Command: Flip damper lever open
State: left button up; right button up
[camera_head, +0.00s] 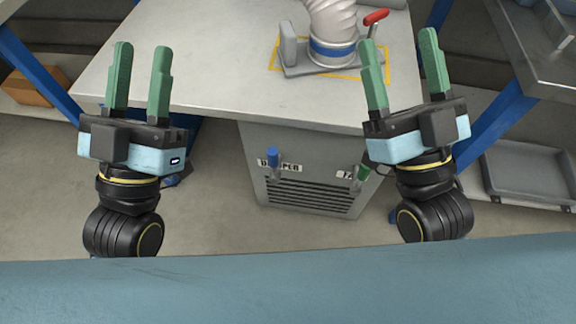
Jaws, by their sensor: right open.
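A grey cabinet (300,142) with a slotted grille stands under the table's front edge. On its upper left is a label reading "DAMPER", partly covered by a lever with a blue handle (272,157). A second lever with a green handle (364,172) sits at the right beside a partly hidden label. My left gripper (139,78) is open and empty, raised to the left of the cabinet. My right gripper (401,75) is open and empty, above and to the right of the green handle. Neither gripper touches a lever.
A light table (220,75) spans the top. Blue-legged shelving with a grey tray (530,170) stands right; a cardboard box (38,88) sits left.

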aim_at(272, 157)
jog(key=z, duration=0.35)
jog(key=k, duration=1)
jog(key=u, duration=0.95)
jog(key=i, duration=0.5)
jog(key=u, duration=0.05)
